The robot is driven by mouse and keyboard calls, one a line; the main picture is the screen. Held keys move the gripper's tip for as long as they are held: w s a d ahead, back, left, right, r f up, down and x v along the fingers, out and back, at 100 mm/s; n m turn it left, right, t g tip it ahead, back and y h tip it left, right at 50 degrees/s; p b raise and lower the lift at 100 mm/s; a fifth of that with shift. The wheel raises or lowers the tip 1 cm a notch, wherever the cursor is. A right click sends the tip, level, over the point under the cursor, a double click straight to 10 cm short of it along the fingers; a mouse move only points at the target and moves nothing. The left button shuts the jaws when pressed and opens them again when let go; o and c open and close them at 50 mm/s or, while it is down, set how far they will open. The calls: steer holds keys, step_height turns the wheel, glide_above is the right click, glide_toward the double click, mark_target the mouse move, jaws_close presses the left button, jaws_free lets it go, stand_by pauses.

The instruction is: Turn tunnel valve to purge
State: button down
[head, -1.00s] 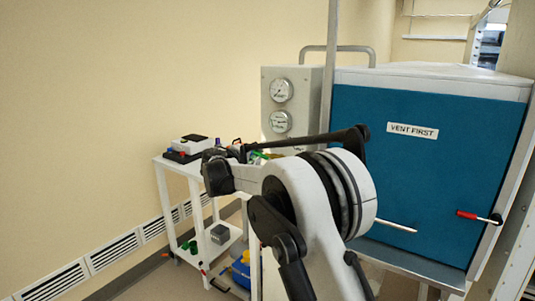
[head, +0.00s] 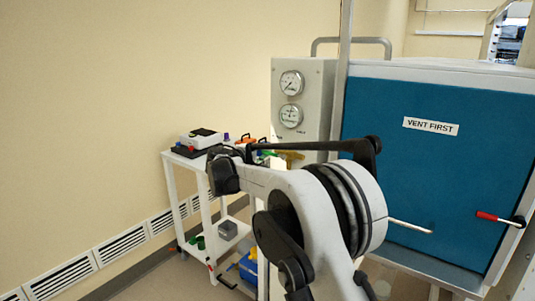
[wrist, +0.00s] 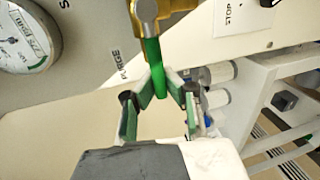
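The tunnel valve has a brass body (wrist: 146,12) at the top of the wrist view and a green lever handle (wrist: 153,65) hanging down from it. My gripper (wrist: 160,92) is open, with one finger on each side of the handle's lower end. Whether either finger touches the handle is unclear. The word PURGE (wrist: 122,66) is printed on the panel to the left of the handle. In the head view the brass valve body (head: 290,156) shows beneath the gauges, partly behind my arm.
The grey panel (head: 316,78) carries two gauges (head: 291,84). To its right is the blue front (head: 440,165) marked VENT FIRST, with a red-handled lever (head: 488,216). A white cart (head: 174,180) with several items stands at the left. A STOP sign (wrist: 238,14) shows in the wrist view.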

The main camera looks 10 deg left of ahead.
steer(key=c, duration=1.7)
jaws_free()
steer(key=shift+c, duration=0.2)
steer(key=v, duration=1.2)
